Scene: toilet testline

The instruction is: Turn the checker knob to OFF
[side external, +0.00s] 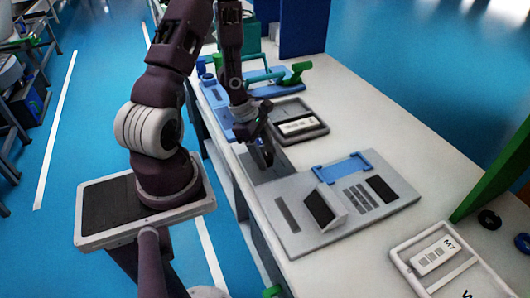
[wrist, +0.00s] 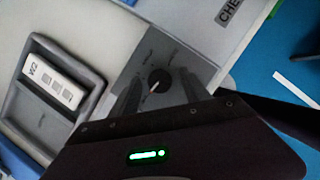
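The checker knob (wrist: 160,79) is a small black round dial with a pale pointer line, in the middle of the wrist view. Its pointer slants toward the lower left of that view. It sits on a grey panel (wrist: 192,40) with small markings that I cannot read surely. My gripper (wrist: 159,88) is open, with one finger on each side of the knob. I cannot tell whether the fingers touch it. In the side view my gripper (side external: 264,155) is low over the grey panel (side external: 268,176), and the knob is hidden there.
A dark tray (side external: 301,122) holding a white unit marked W2 (wrist: 54,81) lies beside the panel. A grey fixture board (side external: 375,213) with a raised tilted screen (side external: 320,208) is on the near side. A white tray (side external: 408,252) lies at the lower right. A "CHE..." label (wrist: 230,12) is partly cut off.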

